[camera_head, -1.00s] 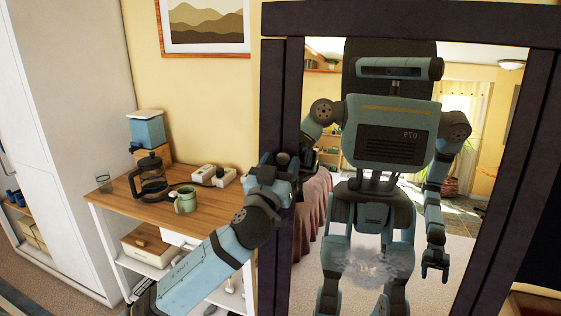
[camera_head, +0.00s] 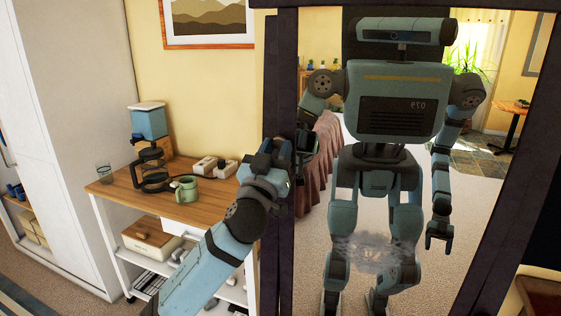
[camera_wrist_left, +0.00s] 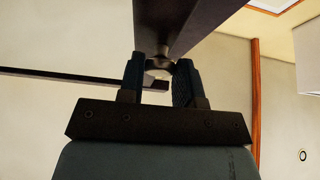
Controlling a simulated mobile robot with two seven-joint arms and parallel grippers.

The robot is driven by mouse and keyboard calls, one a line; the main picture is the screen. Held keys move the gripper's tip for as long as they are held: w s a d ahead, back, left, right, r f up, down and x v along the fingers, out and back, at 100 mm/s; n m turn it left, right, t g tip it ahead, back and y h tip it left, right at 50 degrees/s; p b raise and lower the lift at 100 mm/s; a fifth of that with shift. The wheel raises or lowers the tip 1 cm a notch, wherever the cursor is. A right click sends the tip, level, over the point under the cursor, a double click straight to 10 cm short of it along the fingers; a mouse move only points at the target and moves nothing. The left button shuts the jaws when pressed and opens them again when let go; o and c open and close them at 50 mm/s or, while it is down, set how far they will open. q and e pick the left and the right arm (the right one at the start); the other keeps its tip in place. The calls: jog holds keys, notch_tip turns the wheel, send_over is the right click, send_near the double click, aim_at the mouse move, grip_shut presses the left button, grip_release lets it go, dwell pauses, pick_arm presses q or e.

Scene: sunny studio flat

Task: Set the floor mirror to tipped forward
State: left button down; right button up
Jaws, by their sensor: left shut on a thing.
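The floor mirror (camera_head: 532,130) has a thick dark frame and stands upright in front of me. It fills the middle and right of the head view, and its top bar is almost cut off. Its glass reflects my own body and the carpet. My left gripper (camera_head: 291,160) is at the left post of the frame, about mid-height. In the left wrist view the gripper (camera_wrist_left: 158,68) is shut on a small round knob (camera_wrist_left: 159,62) beside a dark frame bar (camera_wrist_left: 175,22). My right gripper shows only as a reflection in the glass, hanging low.
Left of the mirror stands a wooden-topped trolley (camera_head: 222,206) with a coffee maker (camera_head: 150,165), a green mug (camera_head: 186,189) and a glass. A tall white cabinet (camera_head: 75,120) is farther left. A framed picture (camera_head: 209,25) hangs behind the trolley.

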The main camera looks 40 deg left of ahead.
pick_arm(q)
jog(key=shift+b+v, duration=0.4)
jog(key=shift+v, duration=0.4)
jog(key=shift+s+t, duration=0.1)
jog(key=shift+t, duration=0.2)
jog(key=shift+d+b, duration=0.1)
jog(key=shift+b, duration=0.2)
jog(key=shift+r, duration=0.15)
jog(key=c, duration=0.9)
grip_release()
jog(key=shift+s, duration=0.1)
jog(key=shift+o, duration=0.4)
jog(key=shift+s+r, duration=0.1)
jog(key=shift+y, duration=0.3)
pick_arm(e)
jog(key=shift+w+d+f, duration=0.1)
jog(key=shift+w+f, duration=0.1)
jog(key=shift+f, duration=1)
jog(key=shift+f, duration=0.1)
